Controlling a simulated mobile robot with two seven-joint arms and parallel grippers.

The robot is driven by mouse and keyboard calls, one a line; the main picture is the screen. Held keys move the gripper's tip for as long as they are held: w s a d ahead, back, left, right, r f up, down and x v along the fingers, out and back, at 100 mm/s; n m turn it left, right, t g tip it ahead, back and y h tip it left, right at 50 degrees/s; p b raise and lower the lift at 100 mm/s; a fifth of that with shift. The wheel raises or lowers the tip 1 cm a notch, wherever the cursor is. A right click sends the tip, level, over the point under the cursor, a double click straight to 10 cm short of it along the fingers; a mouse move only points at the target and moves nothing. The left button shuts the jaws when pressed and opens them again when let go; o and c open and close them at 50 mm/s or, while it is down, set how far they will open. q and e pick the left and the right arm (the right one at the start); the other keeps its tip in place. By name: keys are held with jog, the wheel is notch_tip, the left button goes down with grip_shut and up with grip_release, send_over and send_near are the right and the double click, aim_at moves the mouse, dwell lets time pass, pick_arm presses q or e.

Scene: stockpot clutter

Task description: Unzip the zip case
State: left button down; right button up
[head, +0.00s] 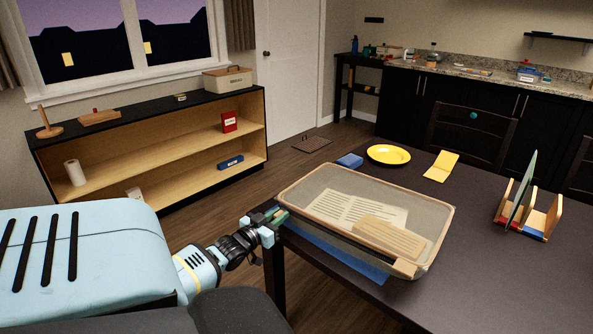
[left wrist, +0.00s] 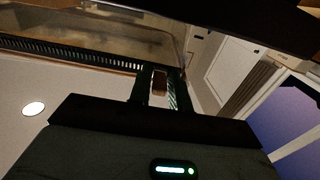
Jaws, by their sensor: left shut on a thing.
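The zip case (head: 437,222) is a see-through pouch with a tan rim, lying on the dark table. Printed sheets (head: 350,210) show through its top. My left gripper (head: 272,220) is at the case's left corner, shut on a small pull tab, which shows as a small brown piece (left wrist: 159,82) between the fingers in the left wrist view. The case's toothed edge (left wrist: 70,52) runs up to the fingers there. A tan tab (head: 404,267) sits at the case's front right corner. My right gripper is not in view.
A blue flat item (head: 345,259) lies under the case's front edge. A wooden rack (head: 530,215) stands at right. Bare table lies between the case and rack.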

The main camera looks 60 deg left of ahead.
pick_arm(q)
jog(key=shift+s+a+f, duration=0.1)
jog(key=shift+s+a, duration=0.15)
jog(key=shift+a, duration=0.45)
jog(key=c, duration=1.4)
grip_release()
jog(key=v, duration=0.8)
jog(key=shift+a, duration=0.1)
